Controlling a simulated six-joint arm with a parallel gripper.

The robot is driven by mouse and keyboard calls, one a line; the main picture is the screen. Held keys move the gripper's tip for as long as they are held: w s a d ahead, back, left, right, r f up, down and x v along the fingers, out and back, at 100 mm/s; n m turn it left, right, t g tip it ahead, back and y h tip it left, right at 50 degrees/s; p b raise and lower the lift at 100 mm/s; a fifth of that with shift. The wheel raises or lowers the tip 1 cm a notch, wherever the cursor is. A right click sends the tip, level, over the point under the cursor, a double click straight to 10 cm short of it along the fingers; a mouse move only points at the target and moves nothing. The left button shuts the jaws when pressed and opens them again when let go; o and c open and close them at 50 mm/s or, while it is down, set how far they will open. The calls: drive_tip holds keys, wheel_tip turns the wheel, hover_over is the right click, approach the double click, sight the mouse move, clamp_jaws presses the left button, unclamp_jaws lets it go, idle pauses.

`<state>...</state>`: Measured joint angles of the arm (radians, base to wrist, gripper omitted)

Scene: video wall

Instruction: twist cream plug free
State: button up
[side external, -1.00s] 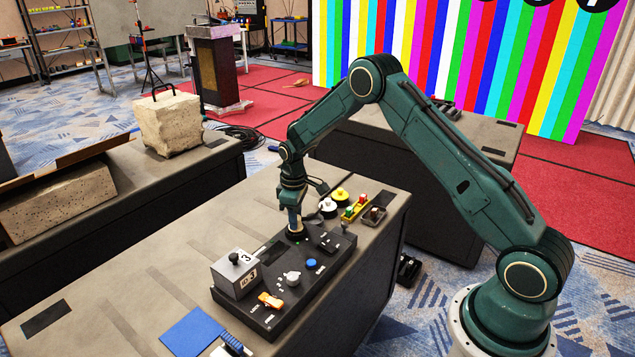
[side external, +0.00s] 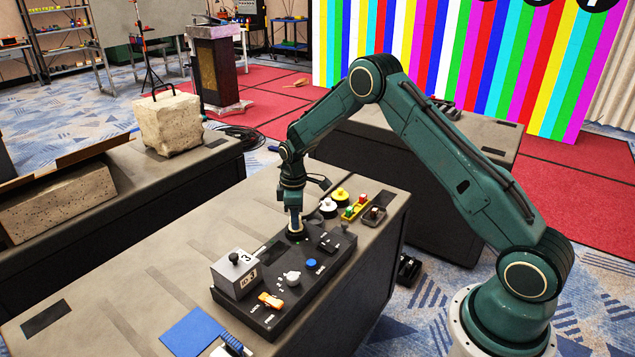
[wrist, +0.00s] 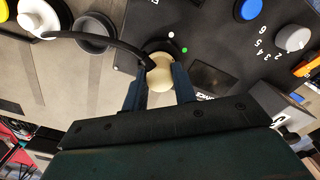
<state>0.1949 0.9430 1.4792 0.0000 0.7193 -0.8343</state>
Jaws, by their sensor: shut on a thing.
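The cream plug (wrist: 159,76) shows in the wrist view as a rounded cream knob between my two dark blue fingers. It sits at the dark round socket (wrist: 157,48) on the black panel (wrist: 215,25). My gripper (wrist: 160,84) is shut on the plug, one finger on each side. In the side view my gripper (side external: 295,226) points down at the far left end of the panel (side external: 290,308), and the plug is hidden or too small there. I cannot tell whether the plug is seated or loose.
The panel carries a blue button (side external: 311,263), a white knob (side external: 292,278), an orange switch (side external: 270,300) and a grey box (side external: 236,275) with a dark knob. White and yellow buttons and a small tray (side external: 374,216) stand behind it. A dark cable (wrist: 108,39) arcs near the plug.

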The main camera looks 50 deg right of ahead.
idle(0.4)
drive_tip(key=shift+n, duration=1.4)
drive_tip(key=shift+n, duration=1.4)
drive_tip(key=o, duration=1)
drive_tip(key=shift+c, duration=0.2)
drive_tip(key=shift+r, duration=0.1)
drive_tip(key=shift+r, duration=3.9)
